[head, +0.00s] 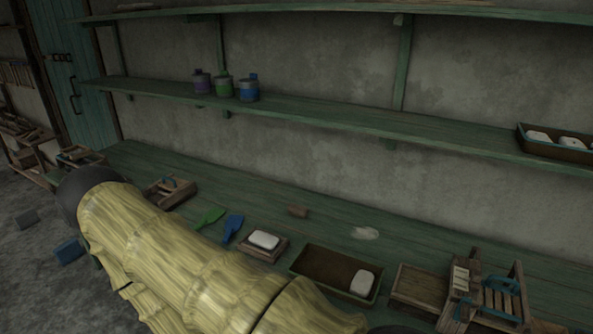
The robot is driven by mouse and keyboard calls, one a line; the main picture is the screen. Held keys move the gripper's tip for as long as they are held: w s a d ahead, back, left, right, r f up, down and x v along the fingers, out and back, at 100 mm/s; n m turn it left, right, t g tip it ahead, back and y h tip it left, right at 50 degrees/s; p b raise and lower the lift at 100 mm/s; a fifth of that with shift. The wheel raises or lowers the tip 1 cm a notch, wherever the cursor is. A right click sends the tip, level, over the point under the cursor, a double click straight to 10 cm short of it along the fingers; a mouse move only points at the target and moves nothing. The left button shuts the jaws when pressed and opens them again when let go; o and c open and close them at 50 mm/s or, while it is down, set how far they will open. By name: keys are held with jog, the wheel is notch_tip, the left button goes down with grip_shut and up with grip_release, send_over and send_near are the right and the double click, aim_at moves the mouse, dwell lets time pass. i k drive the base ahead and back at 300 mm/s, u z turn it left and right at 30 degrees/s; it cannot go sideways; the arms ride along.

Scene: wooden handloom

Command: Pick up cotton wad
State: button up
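A pale, flat, irregular tuft (365,233) lies on the green workbench (335,216), toward the wall; it looks like the cotton wad, though it is small and dim. Nothing touches it. My arm, with a yellowish cover, fills the lower left and middle foreground and hides part of the bench front. My gripper does not show, so its place relative to the wad and its opening cannot be seen.
A white block (264,240) sits on a small wooden holder left of the wad. A dark tray (328,270) holds another white block (362,282). Blue (233,226) and green (210,217) scoops lie further left. A shelf (330,120) overhangs the bench. Wooden devices (460,290) stand right.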

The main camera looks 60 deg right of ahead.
aim_at(265, 240)
jog(key=k, duration=0.25)
jog(key=z, duration=0.8)
